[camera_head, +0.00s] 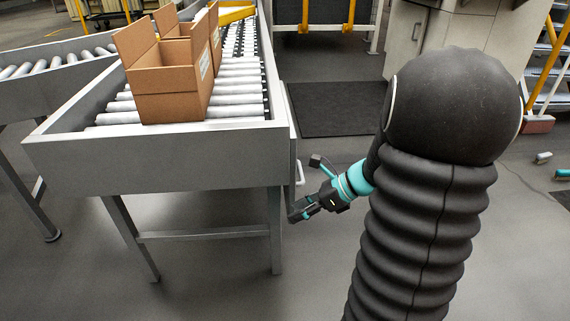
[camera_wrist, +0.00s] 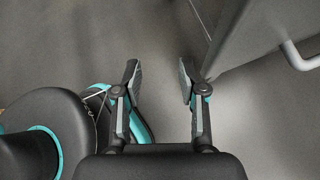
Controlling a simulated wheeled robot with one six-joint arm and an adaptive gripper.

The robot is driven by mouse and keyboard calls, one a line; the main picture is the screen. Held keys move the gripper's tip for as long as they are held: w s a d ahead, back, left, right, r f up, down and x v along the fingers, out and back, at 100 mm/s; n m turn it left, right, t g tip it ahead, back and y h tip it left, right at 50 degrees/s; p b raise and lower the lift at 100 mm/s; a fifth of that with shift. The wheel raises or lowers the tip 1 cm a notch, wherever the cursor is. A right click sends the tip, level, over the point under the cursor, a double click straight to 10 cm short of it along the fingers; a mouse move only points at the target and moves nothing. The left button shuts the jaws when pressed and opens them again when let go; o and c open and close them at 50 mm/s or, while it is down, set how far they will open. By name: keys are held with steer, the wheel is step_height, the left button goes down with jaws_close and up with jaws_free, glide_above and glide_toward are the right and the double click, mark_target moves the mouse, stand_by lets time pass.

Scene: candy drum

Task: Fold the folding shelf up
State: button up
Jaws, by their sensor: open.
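A narrow grey panel (camera_head: 291,140), which looks like the folding shelf, hangs down along the right side of the roller conveyor, seen nearly edge-on in the head view. A pale handle (camera_head: 300,173) sticks out from it. In the wrist view a grey panel (camera_wrist: 245,35) fills the upper right, with the pale bar handle (camera_wrist: 300,58) at the right edge. My gripper (camera_head: 296,214) is low beside the conveyor's front right corner, below the handle. In the wrist view my gripper (camera_wrist: 159,72) is open and empty, with the right finger close to the panel; contact cannot be told.
The roller conveyor (camera_head: 160,165) carries open cardboard boxes (camera_head: 168,92). A dark mat (camera_head: 338,108) lies on the floor to its right. A pale cabinet (camera_head: 415,40) stands behind. Small items (camera_head: 543,157) lie on the floor at far right. The floor around my gripper is clear.

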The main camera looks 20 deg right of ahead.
steer(key=w+d+f+m+t, duration=0.2)
steer(key=w+d+f+m, duration=0.1)
steer(key=d+f+m, duration=0.15)
steer(key=m+t+h+b, duration=0.15)
steer(key=m+t, duration=0.65)
steer(key=m, duration=0.8)
glide_toward(301, 171)
steer(key=x, duration=0.3)
steer(key=b+x, duration=0.1)
steer(key=x, duration=0.3)
steer(key=b+x, duration=0.1)
steer(key=x, duration=0.2)
steer(key=shift+w+d+f, duration=0.1)
steer(key=shift+w+f, duration=0.15)
steer(key=shift+f, duration=0.15)
jaws_close()
steer(key=shift+d, duration=0.2)
steer(key=shift+a+r, duration=0.1)
